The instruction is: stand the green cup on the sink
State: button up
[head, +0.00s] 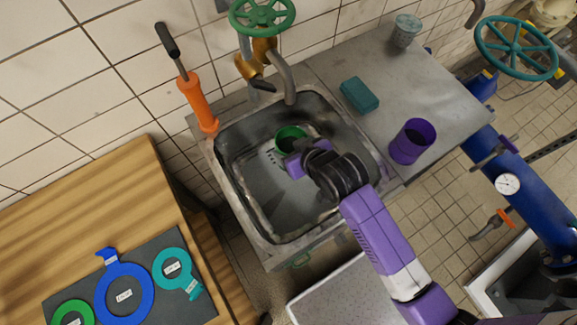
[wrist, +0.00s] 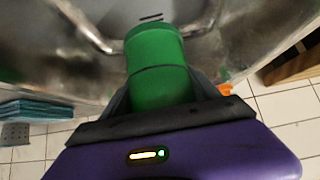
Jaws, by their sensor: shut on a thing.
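The green cup (head: 290,137) shows in the head view over the far part of the sink basin, partly hidden by my gripper. My purple gripper (head: 296,158) reaches over the sink (head: 232,187) from the front right. In the wrist view the green cup (wrist: 155,62) sits between the dark fingers of my gripper (wrist: 160,98), which is shut on it. The basin wall lies behind the cup in that view. I cannot tell whether the cup touches the basin floor.
On the steel drainboard right of the basin are a purple cup (head: 412,141), a teal block (head: 360,95) and a grey tumbler (head: 405,30). A faucet (head: 284,76) hangs over the basin's back edge. A wooden table (head: 90,208) is at left.

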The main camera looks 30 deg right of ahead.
aim_at(286, 144)
jog(key=f+b, duration=0.2)
jog(key=f, duration=0.1)
jog(key=shift+w+d+b, duration=0.25)
jog(key=shift+w+b, duration=0.05)
jog(key=shift+b, duration=0.1)
jog(key=n+y+b, duration=0.1)
jog(key=w+n+b, duration=0.1)
jog(key=b, duration=0.1)
jog(key=shift+w+d+r+y, duration=0.15)
jog(key=shift+w+y, duration=0.1)
jog(key=shift+y, duration=0.15)
jog(key=r+n+y, duration=0.1)
jog(key=r+n, duration=0.1)
jog(key=r+n+g+y+b, duration=0.1)
jog(key=r+n, duration=0.1)
jog(key=r, duration=0.1)
jog(key=r+n+g+y+b, duration=0.1)
jog(key=r+n+y, duration=0.1)
jog(key=shift+s+a+r, duration=0.35)
jog(key=shift+r, duration=0.05)
jog(key=shift+s+r+n+g, duration=0.2)
jog(key=shift+n+g, duration=0.1)
jog(key=shift+n, duration=0.1)
jog(key=shift+f+y, duration=0.2)
jog(key=shift+y, duration=0.1)
notch_tip(286, 144, down, 19)
jog(key=shift+f+b, duration=0.15)
jog(key=shift+b, duration=0.4)
jog(key=shift+f, duration=0.15)
jog(key=o, duration=1.4)
